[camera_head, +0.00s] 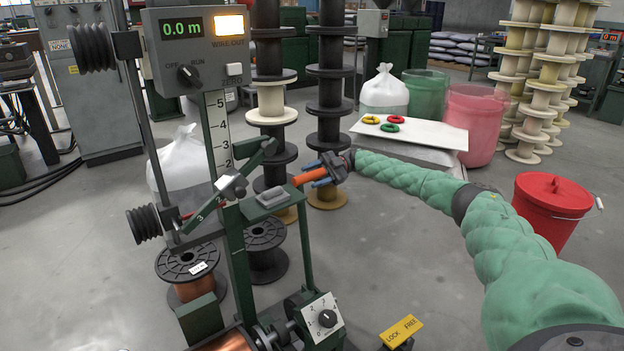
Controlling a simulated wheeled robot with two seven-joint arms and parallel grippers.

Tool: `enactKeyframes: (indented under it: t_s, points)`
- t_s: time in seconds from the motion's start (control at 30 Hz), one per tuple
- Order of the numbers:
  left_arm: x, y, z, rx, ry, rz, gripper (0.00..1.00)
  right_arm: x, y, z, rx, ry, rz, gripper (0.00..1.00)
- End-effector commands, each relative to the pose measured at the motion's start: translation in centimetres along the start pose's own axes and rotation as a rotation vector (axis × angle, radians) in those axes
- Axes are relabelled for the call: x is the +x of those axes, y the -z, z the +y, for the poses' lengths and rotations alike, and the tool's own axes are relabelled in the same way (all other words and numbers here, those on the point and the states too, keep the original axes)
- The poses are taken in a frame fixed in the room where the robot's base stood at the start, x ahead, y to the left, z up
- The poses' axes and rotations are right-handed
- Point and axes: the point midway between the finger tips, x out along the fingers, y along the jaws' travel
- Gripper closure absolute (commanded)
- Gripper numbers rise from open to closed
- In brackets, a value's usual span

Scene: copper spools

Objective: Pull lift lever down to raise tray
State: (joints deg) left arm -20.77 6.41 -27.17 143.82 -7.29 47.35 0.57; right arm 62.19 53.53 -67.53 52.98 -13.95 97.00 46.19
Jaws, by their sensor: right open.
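An orange lever handle (303,179) sticks out to the right of the green machine stand (236,245), beside a grey block (271,197). My right gripper (314,175) is at this handle, with its blue fingers open on either side of the handle's outer part. I cannot tell whether the fingers touch it. I cannot make out for certain which part is the tray. My left gripper is not in view.
A control box (203,47) reading 0.0 m stands above a scale post. Black spools (190,262) stand on the floor behind the stand. A yellow LOCK/FREE plate (401,331) is at the bottom.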

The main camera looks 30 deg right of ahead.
Motion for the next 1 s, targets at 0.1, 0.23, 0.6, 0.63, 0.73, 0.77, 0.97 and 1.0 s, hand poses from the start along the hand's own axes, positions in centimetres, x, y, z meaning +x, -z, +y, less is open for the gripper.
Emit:
enactKeyframes:
  t_s: [0.1, 0.23, 0.6, 0.63, 0.73, 0.77, 0.97, 1.0]
  points:
    - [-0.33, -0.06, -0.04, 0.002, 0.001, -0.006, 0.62, 0.59, 0.03, -0.05, 0.0, 0.0, 0.0, 0.51]
    - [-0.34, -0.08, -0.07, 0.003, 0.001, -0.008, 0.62, 0.82, 0.06, -0.01, 0.0, -0.001, 0.0, 0.51]
    - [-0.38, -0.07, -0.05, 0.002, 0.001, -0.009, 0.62, 0.83, 0.05, 0.0, 0.0, 0.0, 0.0, 0.86]
    - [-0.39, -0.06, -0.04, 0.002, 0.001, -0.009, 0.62, 0.83, 0.05, 0.0, 0.0, 0.0, 0.0, 0.92]
    - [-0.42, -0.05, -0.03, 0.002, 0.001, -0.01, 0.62, 0.83, 0.04, -0.01, 0.0, 0.0, 0.0, 1.0]
    - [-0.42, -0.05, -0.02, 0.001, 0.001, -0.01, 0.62, 0.83, 0.04, -0.01, 0.0, 0.0, 0.0, 1.0]
    - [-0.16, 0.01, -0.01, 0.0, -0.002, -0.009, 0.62, 1.11, 0.31, -0.13, -0.012, 0.001, 0.001, 1.0]
    - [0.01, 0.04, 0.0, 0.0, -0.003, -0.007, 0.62, 1.26, 0.44, -0.18, -0.019, 0.001, 0.001, 1.0]
